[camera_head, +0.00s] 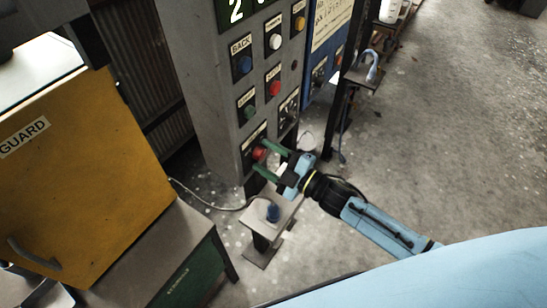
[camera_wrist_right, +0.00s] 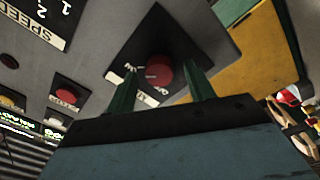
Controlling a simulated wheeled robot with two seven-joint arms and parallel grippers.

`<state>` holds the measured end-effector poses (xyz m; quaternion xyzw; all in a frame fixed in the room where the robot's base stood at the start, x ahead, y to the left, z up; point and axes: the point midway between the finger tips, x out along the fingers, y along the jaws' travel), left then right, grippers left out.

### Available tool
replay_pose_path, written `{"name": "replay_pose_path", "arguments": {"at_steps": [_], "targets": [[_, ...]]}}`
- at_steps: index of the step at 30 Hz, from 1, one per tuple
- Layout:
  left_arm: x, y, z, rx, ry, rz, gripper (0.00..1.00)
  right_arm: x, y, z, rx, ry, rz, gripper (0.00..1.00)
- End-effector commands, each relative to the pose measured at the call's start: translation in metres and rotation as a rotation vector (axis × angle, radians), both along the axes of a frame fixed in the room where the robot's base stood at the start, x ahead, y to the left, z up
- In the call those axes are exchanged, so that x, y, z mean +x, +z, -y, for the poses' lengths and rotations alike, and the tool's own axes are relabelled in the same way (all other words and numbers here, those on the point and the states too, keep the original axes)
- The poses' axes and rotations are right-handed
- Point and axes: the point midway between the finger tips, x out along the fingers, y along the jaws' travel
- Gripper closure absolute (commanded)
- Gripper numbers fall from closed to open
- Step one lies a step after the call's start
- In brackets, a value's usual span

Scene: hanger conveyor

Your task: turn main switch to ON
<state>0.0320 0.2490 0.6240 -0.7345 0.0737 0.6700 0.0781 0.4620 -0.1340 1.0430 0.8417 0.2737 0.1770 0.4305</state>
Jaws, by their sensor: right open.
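The main switch is a red rotary knob (camera_head: 259,153) on a black square plate, low on the grey control panel (camera_head: 215,100). In the right wrist view the red knob (camera_wrist_right: 158,72) sits on its dark plate (camera_wrist_right: 140,55), whose lettering is partly covered. My right gripper (camera_head: 268,158) is open, with green fingers at either side of the knob. In the right wrist view the gripper (camera_wrist_right: 162,88) has one finger left and one right of the knob; I cannot tell whether they touch it. My left gripper is not in view.
Other buttons sit above, including a blue button (camera_head: 244,64), a red button (camera_head: 275,88) and a green button (camera_head: 249,112). A yellow guard box (camera_head: 90,160) stands at left. A small stand (camera_head: 262,225) is below the panel. Open floor (camera_head: 450,130) lies at right.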

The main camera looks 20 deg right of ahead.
Motion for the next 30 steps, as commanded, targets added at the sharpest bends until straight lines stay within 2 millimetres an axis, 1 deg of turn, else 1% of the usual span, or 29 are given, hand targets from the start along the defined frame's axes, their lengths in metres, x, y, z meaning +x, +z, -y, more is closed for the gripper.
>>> {"name": "replay_pose_path", "arguments": {"at_steps": [5,12,18,24,30], "targets": [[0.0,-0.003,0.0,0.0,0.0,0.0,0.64,-0.013,-0.003,0.011,-0.001,-0.001,-0.002,0.47],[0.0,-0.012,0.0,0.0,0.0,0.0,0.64,-0.056,-0.008,0.043,-0.002,0.0,-0.005,0.47],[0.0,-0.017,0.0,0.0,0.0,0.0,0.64,-0.086,-0.009,0.066,-0.002,0.001,-0.002,0.47],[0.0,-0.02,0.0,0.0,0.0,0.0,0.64,-0.102,-0.009,0.079,0.001,0.0,-0.001,0.47],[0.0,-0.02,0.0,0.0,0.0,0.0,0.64,-0.105,-0.008,0.082,0.0,0.0,0.0,0.47]]}}
